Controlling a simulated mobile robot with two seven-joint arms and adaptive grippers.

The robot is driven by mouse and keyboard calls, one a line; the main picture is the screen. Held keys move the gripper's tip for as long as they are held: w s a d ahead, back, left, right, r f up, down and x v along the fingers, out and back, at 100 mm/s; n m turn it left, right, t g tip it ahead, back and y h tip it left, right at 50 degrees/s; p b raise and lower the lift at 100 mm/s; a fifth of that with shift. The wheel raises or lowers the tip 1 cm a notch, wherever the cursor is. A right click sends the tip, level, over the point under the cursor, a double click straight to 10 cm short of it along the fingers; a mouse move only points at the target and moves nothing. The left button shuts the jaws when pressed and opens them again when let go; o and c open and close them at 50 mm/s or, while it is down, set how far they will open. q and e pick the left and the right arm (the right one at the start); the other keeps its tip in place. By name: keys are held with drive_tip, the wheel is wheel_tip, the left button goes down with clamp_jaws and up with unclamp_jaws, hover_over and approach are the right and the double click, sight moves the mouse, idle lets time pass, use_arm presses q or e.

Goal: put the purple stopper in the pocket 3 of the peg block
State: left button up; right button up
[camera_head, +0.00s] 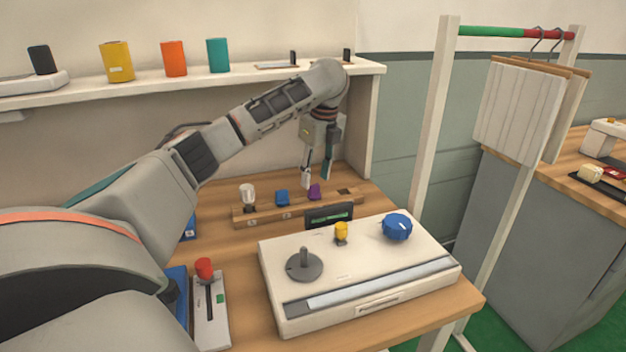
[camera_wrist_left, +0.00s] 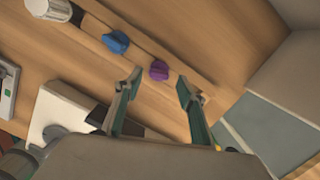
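The purple stopper (camera_head: 315,191) sits upright on the wooden peg block (camera_head: 268,216), third from the left, after a white piece and a blue one. It also shows in the left wrist view (camera_wrist_left: 159,70). Its base is small in view, so I cannot tell how deep it sits. A dark square pocket (camera_head: 345,191) lies open at the block's right end. My left gripper (camera_head: 317,186) points down over the purple stopper. In the left wrist view its fingers (camera_wrist_left: 159,77) are spread on either side of the stopper, with visible gaps. My right gripper is not in view.
The white knobbed peg (camera_head: 248,194) and blue stopper (camera_head: 282,197) stand on the block. A white control box (camera_head: 362,281) with a blue knob and a dark display (camera_head: 329,216) stand in front. A shelf (camera_head: 130,83) with cups runs behind.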

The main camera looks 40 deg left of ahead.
sight(318, 197)
use_arm(q)
drive_tip(key=r, duration=0.1)
drive_tip(key=r+p, duration=0.1)
drive_tip(key=r, duration=0.1)
drive_tip(key=r+p, duration=0.1)
drive_tip(key=shift+s+d+r, duration=0.1)
drive_tip(key=shift+d+r, duration=0.3)
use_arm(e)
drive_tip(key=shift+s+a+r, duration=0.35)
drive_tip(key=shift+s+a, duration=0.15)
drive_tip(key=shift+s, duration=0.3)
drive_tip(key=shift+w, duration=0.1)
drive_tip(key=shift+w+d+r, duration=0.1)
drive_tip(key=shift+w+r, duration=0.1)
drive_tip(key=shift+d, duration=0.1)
